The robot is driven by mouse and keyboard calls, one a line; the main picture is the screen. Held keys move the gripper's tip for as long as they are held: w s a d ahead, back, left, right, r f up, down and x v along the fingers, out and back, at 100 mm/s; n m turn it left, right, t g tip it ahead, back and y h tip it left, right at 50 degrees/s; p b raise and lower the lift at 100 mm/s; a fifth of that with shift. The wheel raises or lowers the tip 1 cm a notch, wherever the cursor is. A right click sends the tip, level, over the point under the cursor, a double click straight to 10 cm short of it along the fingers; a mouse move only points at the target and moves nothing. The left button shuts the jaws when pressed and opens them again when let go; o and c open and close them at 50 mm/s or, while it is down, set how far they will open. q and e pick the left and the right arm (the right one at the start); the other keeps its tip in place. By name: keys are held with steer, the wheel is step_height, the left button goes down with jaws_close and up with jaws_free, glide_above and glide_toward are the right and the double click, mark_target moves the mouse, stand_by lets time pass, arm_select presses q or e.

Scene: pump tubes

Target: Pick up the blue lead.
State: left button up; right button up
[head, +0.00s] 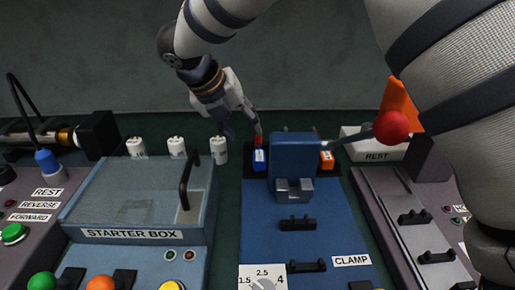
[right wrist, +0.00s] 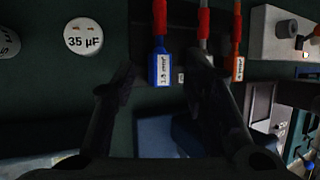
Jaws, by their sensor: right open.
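The blue lead (head: 260,158) stands at the back, just left of the clamp's blue block, with a white label and a red sleeve above it. In the right wrist view the blue lead (right wrist: 153,69) hangs between the finger directions, its label partly legible as 1.5. My right gripper (head: 243,130) is open, its fingers pointing down close to the lead's red sleeve. In the right wrist view its fingers (right wrist: 163,78) lie apart on either side of the blue lead; I cannot tell whether either touches it. My left gripper is not in view.
An orange lead (head: 327,160) stands right of the clamp block (head: 295,155). Several white capacitors (head: 219,150) stand left of my gripper, behind the starter box (head: 140,236). A clamp lever with a red ball (head: 391,127) reaches right. A third red-sleeved lead (right wrist: 203,22) is partly hidden.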

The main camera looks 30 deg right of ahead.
mark_target(257, 149)
steer(key=x, duration=0.9)
steer(key=shift+s+f, duration=0.25)
steer(key=shift+s, duration=0.05)
steer(key=shift+a, duration=0.1)
jaws_close()
